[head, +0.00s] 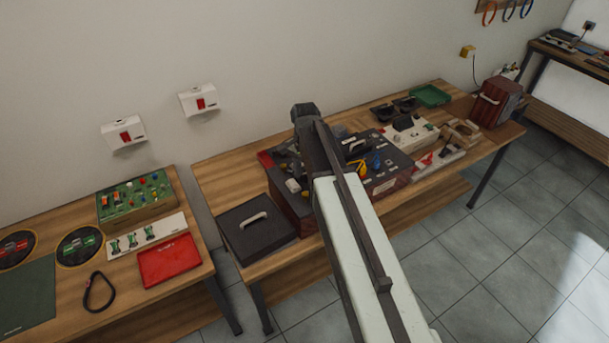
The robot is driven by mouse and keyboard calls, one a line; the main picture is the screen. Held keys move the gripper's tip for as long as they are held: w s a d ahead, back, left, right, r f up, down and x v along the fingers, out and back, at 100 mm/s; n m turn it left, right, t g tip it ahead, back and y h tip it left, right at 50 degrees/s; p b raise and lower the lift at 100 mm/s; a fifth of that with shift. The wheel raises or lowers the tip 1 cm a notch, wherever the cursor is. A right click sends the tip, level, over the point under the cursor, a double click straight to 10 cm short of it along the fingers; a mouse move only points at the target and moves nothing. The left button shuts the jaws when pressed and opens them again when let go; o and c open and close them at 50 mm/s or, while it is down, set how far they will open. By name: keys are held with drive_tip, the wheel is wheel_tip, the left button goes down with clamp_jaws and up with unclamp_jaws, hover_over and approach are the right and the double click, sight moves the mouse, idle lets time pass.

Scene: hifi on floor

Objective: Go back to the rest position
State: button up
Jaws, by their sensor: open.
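My arm rises from the bottom right of the head view. It has a pale link and a dark upper part that ends in a blocky joint above the long bench. No fingertips can be made out, and my gripper is not seen. The arm covers part of a dark toolbox with red sides (291,205), whose top holds several small parts. I see nothing held.
The long wooden bench (219,181) bears a black case (256,232), a green tray (431,95) and a red box (497,103). The left bench (130,298) holds a red tray (170,262) and a circuit board (136,197). Tiled floor (490,255) at right is clear.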

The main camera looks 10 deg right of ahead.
drive_tip(key=shift+f, duration=0.1)
drive_tip(key=shift+f+b, duration=0.2)
drive_tip(key=shift+b, duration=0.1)
drive_tip(key=shift+s+f+b, duration=0.15)
drive_tip(key=shift+f+b, duration=0.6)
drive_tip(key=shift+n, duration=0.5)
drive_tip(key=s+f+b, duration=0.2)
drive_tip(key=s, duration=0.1)
drive_tip(key=s+f+b, duration=0.1)
drive_tip(key=s, duration=0.1)
drive_tip(key=shift+s+f, duration=0.15)
drive_tip(key=shift+s, duration=0.1)
drive_tip(key=s+f+n+b, duration=0.1)
drive_tip(key=s+n, duration=0.7)
drive_tip(key=n, duration=0.2)
drive_tip(key=shift+s, duration=0.4)
drive_tip(key=shift+f, duration=0.1)
